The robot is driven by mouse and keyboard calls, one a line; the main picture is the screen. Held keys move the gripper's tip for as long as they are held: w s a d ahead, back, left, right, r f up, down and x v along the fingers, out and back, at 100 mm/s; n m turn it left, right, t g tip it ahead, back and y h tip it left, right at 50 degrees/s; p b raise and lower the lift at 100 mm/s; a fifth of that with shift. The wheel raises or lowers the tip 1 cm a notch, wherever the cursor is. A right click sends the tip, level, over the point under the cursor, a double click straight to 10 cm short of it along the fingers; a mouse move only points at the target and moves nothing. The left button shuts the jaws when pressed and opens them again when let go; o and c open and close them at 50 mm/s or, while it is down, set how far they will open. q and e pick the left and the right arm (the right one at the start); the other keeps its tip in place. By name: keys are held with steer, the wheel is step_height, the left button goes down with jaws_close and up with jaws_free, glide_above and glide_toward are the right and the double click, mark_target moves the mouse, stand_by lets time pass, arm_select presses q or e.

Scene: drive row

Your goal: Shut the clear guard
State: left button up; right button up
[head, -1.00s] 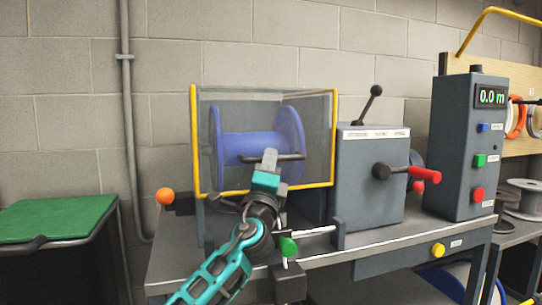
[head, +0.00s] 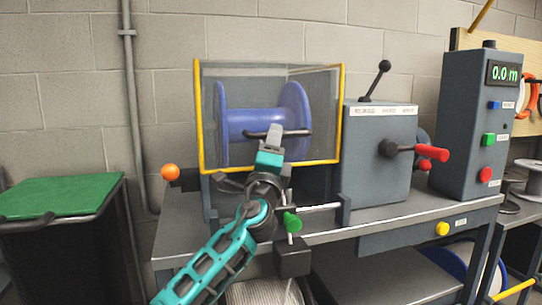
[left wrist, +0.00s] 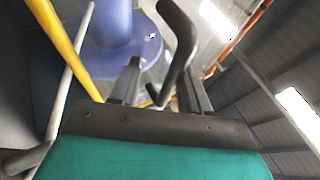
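The clear guard (head: 202,118) is a see-through panel in a yellow frame, in front of a blue spool (head: 250,125). Its lower yellow edge hangs above the bench top, with a dark gap below. A dark bar handle (head: 295,133) crosses its front. My left gripper (head: 272,140) is at this handle in the head view. In the left wrist view the two fingers (left wrist: 160,88) stand apart with the dark curved handle (left wrist: 180,50) between them, gap visible beside it. I cannot tell whether a finger touches it. My right gripper is not in view.
The grey control box (head: 375,150) with black and red levers stands right of the guard. A display tower (head: 480,130) reads 0.0 m. An orange ball knob (head: 170,172) is left of the guard, a green knob (head: 292,222) below. A green-topped stand (head: 60,195) is at left.

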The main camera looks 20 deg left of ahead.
arm_select(q)
steer(key=v, duration=1.2)
steer(key=shift+s+f+p, duration=0.2)
steer(key=shift+s+p, duration=0.1)
steer(key=shift+s, duration=0.05)
